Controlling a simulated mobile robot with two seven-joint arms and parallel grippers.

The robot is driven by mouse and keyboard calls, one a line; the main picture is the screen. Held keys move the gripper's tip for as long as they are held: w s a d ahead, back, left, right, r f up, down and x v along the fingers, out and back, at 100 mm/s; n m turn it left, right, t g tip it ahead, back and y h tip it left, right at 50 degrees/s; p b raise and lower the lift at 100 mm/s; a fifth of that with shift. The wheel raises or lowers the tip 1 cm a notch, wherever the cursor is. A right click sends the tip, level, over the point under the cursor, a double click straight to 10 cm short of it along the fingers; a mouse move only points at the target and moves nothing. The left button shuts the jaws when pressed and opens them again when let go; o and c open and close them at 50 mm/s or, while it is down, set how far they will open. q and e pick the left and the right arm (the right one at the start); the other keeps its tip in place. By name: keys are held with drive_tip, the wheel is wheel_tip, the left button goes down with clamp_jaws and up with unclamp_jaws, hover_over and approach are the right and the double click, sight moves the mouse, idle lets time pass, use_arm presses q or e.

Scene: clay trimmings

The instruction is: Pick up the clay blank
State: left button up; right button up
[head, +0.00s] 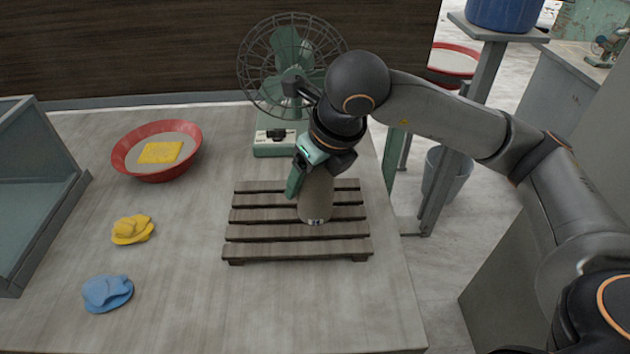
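The clay blank (316,203) is a grey-beige, roughly cylindrical piece standing on a slatted wooden rack (262,232). A small dark-and-white mark shows near its base. My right gripper (305,182) comes down over the blank from above, and hides its upper part. One green finger shows along the blank's left side, close to it. The other finger is hidden, so I cannot tell whether the gripper grips the blank. The blank appears to rest on the slats. My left gripper is out of view.
A green fan (291,72) stands behind the rack.

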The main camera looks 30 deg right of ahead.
clamp_jaws()
idle(0.3)
drive_tip(key=shift+r, duration=0.2)
